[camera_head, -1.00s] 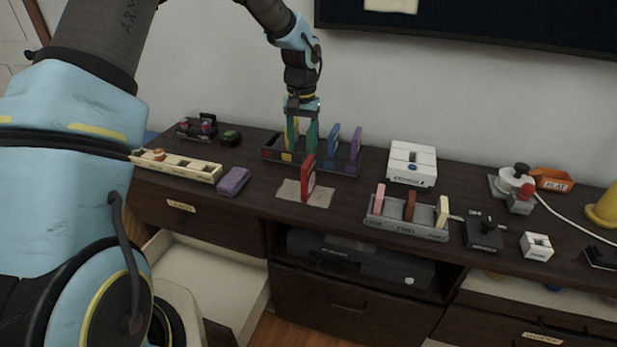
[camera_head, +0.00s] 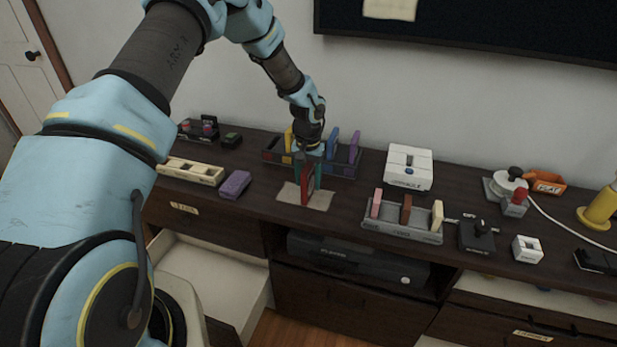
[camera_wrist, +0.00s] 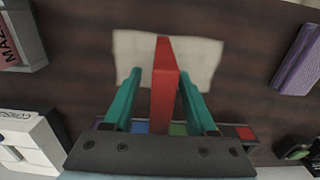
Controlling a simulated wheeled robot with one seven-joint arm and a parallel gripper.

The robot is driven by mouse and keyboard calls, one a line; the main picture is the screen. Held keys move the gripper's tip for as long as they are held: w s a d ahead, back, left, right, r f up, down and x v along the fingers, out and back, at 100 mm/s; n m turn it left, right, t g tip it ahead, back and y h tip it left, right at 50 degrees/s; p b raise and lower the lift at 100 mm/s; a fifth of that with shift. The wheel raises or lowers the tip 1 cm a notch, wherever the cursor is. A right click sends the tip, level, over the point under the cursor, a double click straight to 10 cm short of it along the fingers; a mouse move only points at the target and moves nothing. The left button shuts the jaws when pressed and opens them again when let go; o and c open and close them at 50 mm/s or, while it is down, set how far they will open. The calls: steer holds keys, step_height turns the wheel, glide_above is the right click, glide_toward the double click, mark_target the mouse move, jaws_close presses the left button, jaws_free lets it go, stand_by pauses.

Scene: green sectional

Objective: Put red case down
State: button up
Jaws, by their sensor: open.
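The red case (camera_head: 308,188) stands upright on a beige mat (camera_head: 320,200) on the dark cabinet top. In the wrist view the red case (camera_wrist: 164,85) shows edge-on over the pale mat (camera_wrist: 203,55). My gripper (camera_head: 307,172) is around the case from above. In the wrist view the teal fingers of my gripper (camera_wrist: 160,92) are on either side of the case, with a gap on each side. The jaws are open. The lower edge of the case is hard to see between the fingers.
Behind is a dark rack (camera_head: 342,171) with several coloured cases. A grey rack (camera_head: 400,231) with pink, brown and cream cases stands to the right. A purple case (camera_head: 235,184) lies at left. A white console (camera_head: 409,167) stands behind right. An open drawer (camera_head: 215,280) is below left.

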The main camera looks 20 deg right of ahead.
steer(key=shift+f, duration=0.2)
jaws_close()
stand_by(0.3)
